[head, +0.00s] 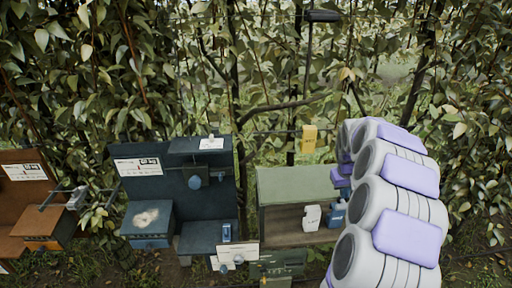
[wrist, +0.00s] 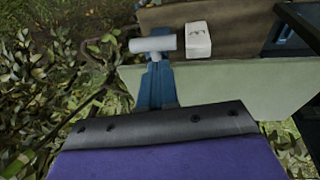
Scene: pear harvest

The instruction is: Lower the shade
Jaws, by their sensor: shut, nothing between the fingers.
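No part is plainly marked as the shade; a pale green panel (head: 295,187) forms the top of an open shelf unit right of centre and may be it. The panel also shows as a pale band in the wrist view (wrist: 230,85). My gripper (wrist: 154,45) is shut and empty, its blue stem and grey tip seen against the panel's edge. In the head view my purple and white arm comes in from the right and hides the panel's right end; the fingertips are not clear there.
A yellow tag (head: 308,139) hangs above. A dark blue station (head: 206,236) and an orange-brown one (head: 47,226) stand left. Foliage (head: 60,90) closes the back.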

